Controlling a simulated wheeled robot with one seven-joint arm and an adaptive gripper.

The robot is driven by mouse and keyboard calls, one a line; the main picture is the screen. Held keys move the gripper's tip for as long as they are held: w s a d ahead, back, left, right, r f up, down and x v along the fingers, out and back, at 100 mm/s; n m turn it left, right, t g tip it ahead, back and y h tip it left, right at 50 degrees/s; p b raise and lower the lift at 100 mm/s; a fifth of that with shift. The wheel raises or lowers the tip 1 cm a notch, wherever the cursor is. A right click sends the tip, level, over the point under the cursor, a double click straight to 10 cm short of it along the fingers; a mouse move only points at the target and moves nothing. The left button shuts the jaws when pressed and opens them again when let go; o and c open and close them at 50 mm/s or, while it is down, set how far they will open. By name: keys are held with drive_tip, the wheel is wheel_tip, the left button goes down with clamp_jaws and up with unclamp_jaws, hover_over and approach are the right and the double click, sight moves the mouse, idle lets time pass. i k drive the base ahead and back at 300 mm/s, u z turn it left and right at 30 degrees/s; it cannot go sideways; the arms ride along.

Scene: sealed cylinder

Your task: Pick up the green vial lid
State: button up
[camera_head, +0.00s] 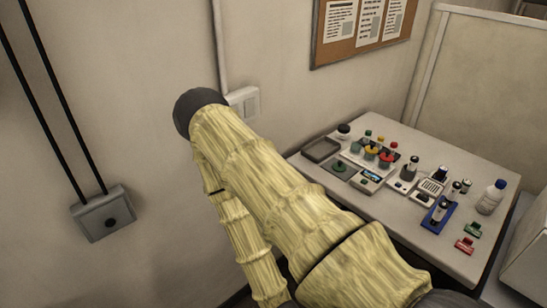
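Several small green items stand on the table (460,164) at the right, and I cannot tell surely which is the green vial lid. A green round piece (339,167) lies on a flat grey plate at the table's left. Small green tops (355,147) show among red and yellow ones just right of it. A green clip-like piece (473,230) lies near the right front, beside a red one (465,245). My yellow-covered arm rises across the middle, left of the table, and bends at a dark round joint. My gripper does not show.
A dark tray (320,149) sits at the table's left corner. A small display device (372,176), a blue rack (440,215) and a white bottle (491,198) crowd the table. Walls stand behind and left; a partition (490,75) stands behind the table.

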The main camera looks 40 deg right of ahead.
sight(338, 166)
drive_tip(key=u, duration=1.75)
drive_tip(key=k, duration=1.5)
drive_tip(key=z, duration=1.9)
drive_tip(key=i, duration=0.15)
drive_tip(key=u, duration=0.05)
